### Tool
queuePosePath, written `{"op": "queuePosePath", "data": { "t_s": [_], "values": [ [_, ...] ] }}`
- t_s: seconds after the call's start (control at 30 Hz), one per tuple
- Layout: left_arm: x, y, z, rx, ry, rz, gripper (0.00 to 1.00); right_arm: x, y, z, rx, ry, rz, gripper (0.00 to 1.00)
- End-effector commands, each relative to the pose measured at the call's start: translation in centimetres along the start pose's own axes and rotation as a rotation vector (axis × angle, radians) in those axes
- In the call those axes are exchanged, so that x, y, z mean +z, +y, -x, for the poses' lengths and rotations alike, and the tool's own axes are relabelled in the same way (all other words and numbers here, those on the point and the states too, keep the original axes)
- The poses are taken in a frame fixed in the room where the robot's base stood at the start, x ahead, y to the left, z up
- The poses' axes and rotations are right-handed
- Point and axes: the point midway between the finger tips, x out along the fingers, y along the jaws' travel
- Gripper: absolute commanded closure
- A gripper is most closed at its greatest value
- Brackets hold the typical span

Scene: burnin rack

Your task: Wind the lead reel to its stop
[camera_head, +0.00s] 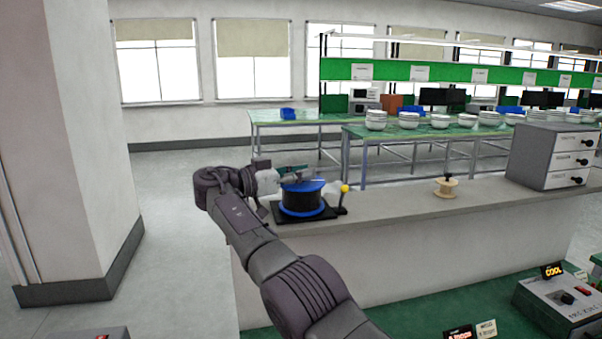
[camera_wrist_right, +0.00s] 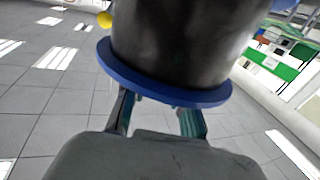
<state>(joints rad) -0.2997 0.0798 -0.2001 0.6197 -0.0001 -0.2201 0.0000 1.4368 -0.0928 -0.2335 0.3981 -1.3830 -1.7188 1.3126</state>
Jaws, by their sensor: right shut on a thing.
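The lead reel (camera_head: 302,198) has a black winding between blue flanges and sits on a black base (camera_head: 290,216) on the ledge. It fills the top of the right wrist view (camera_wrist_right: 175,50), where its blue flange crosses in front of my fingertips. My right gripper (camera_head: 296,176) is at the top of the reel and shut on a part of it. In the wrist view my right gripper (camera_wrist_right: 160,108) has its fingers spread apart, and the flange hides what lies between the tips. A yellow ball (camera_head: 345,188) on a short post stands right of the reel. My left gripper is not in view.
The pale ledge (camera_head: 400,207) carries a small wooden spool (camera_head: 446,187) and a grey drawer unit (camera_head: 545,157) to the right. A control box (camera_head: 560,305) is at lower right. Green benches with stacked bowls stand behind.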

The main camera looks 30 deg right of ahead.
Motion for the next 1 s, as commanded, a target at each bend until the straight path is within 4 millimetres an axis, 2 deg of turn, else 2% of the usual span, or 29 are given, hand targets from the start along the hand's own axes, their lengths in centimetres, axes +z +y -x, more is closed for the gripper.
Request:
{"op": "queuePosePath", "data": {
  "t_s": [0.03,0.07,0.17,0.2,0.67,1.0],
  "values": [
    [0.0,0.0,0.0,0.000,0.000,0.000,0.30,-0.1,0.0,-0.1,-0.001,0.001,-0.003,1.00],
    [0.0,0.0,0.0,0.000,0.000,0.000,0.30,-0.2,0.0,-0.1,-0.001,0.001,-0.003,0.70],
    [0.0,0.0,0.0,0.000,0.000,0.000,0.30,-0.1,0.0,0.0,-0.001,0.001,-0.002,0.53],
    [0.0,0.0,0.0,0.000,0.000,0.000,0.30,-0.1,0.0,0.0,-0.001,0.001,-0.002,0.51],
    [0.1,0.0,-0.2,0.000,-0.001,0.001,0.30,0.1,0.0,0.0,-0.016,0.000,-0.002,0.51],
    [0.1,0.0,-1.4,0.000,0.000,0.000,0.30,0.3,0.1,0.0,-0.128,-0.001,-0.004,0.51]
  ]
}}
